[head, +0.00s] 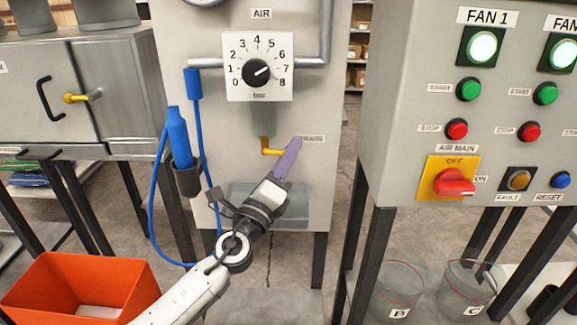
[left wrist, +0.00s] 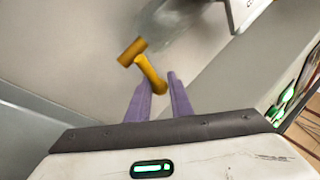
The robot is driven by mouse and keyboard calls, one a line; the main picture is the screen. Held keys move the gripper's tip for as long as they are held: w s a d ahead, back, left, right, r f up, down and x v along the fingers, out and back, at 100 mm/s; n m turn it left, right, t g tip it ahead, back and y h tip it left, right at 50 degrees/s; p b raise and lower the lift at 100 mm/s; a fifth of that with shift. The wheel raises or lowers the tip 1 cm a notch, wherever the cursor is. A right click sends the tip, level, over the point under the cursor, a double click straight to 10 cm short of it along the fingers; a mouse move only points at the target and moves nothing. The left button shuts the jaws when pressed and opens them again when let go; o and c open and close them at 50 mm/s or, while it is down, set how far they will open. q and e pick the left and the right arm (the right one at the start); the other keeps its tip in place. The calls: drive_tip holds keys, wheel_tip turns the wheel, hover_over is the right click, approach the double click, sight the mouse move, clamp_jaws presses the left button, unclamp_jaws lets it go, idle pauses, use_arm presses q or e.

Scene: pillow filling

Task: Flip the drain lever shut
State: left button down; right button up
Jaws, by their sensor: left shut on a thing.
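The yellow drain lever (head: 268,151) sits on the front of the grey air panel, left of the DRAIN label (head: 312,139). Its handle points right, into the purple fingers of my left gripper (head: 288,150). In the left wrist view the lever (left wrist: 150,72) has its handle end between the two fingers of the gripper (left wrist: 160,98), which is shut on it. The fingers hide the handle's tip in the head view. My right gripper is not in view.
An air dial (head: 258,72) is above the lever. A blue nozzle (head: 179,138) with a looping hose sits in a holder to the left. A fan control box (head: 400,110) stands to the right. An orange bin (head: 62,290) is at lower left.

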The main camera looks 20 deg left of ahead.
use_arm(q)
drive_tip(key=shift+f+n+b, duration=0.1)
drive_tip(key=shift+n+b, duration=0.35)
drive_tip(key=shift+n, duration=0.05)
drive_tip(key=shift+r+n+t+y+b, duration=0.3)
drive_tip(key=shift+n+t+b, duration=0.1)
drive_tip(key=shift+n+b, duration=0.1)
drive_tip(key=shift+r, duration=0.15)
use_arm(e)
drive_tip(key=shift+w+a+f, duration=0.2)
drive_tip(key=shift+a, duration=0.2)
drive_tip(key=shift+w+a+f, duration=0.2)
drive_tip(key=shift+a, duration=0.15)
use_arm(q)
drive_tip(key=c, duration=1.6)
unclamp_jaws()
drive_tip(key=shift+o, duration=0.2)
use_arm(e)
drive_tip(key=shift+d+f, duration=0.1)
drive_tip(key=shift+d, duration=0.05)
use_arm(q)
drive_tip(key=shift+s, duration=0.1)
